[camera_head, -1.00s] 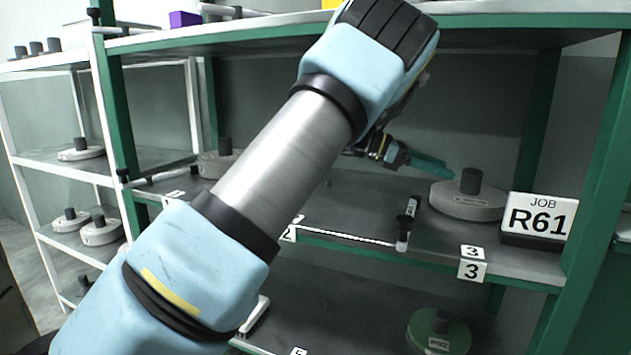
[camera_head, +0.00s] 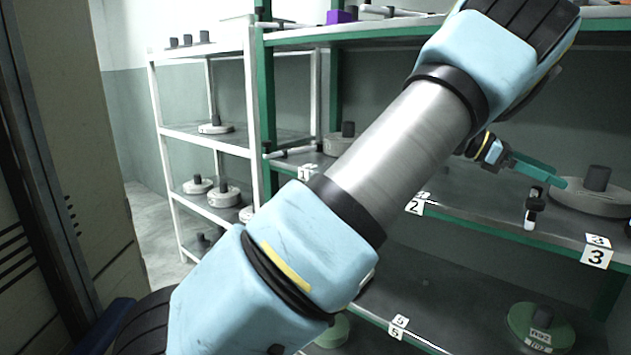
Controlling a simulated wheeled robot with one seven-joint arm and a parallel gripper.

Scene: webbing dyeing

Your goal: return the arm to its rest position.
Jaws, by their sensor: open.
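My arm crosses the head view from the lower middle to the upper right, bent at the top. My gripper (camera_head: 538,169) shows behind the bent joint, with teal fingers pointing right and a little down, above the middle shelf (camera_head: 455,200) of the green rack. Its fingertips are close to a grey disc with a dark knob (camera_head: 597,192); I cannot tell whether they touch. Nothing is seen held in the fingers. Part of the wrist is hidden behind the forearm.
A small black-and-white upright item (camera_head: 533,208) stands at the shelf edge below the gripper. Label 3 (camera_head: 597,256) is at the right. A green disc (camera_head: 540,330) lies on the lower shelf. A white rack (camera_head: 205,140) and a tall cabinet (camera_head: 60,190) stand left.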

